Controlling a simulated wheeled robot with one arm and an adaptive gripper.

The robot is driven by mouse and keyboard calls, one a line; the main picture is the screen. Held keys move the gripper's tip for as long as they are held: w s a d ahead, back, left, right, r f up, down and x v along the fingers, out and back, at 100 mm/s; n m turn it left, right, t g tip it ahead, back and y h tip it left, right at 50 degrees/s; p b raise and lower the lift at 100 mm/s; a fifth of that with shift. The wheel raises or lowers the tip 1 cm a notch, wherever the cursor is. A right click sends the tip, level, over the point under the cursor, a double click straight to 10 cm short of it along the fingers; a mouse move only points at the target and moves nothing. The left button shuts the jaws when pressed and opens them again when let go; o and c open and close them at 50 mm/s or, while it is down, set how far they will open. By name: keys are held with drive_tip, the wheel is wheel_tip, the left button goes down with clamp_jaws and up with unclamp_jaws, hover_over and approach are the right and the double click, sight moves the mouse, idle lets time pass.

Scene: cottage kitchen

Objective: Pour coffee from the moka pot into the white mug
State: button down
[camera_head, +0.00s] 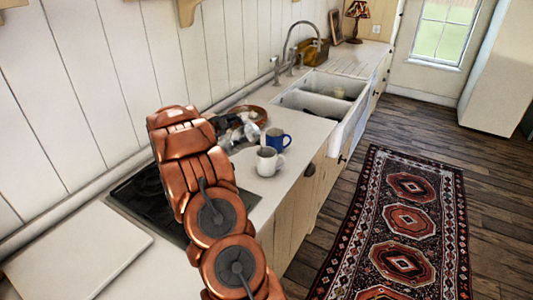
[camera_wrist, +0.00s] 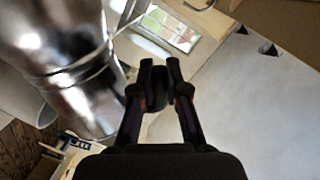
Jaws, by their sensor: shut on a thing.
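The white mug (camera_head: 268,161) stands upright on the counter near its front edge. The silver moka pot (camera_head: 247,130) shows small in the head view, just behind the mugs and partly hidden by my arm. In the wrist view the shiny moka pot (camera_wrist: 62,62) fills the upper left, very close. My gripper (camera_wrist: 162,72) is shut on a dark piece between its fingertips, which looks like the pot's handle. In the head view my gripper (camera_head: 219,126) is dark and partly hidden behind my arm. The pot's spout and its exact tilt are unclear.
A blue mug (camera_head: 279,140) stands just behind the white mug. A brown round-rimmed item (camera_head: 249,112) lies near the wall. A black hob (camera_head: 146,196) is under my arm, a white board (camera_head: 76,250) at front left, and a double sink (camera_head: 323,98) further back.

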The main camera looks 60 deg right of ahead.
drive_tip(key=shift+s+r, duration=0.2)
drive_tip(key=shift+s, duration=0.1)
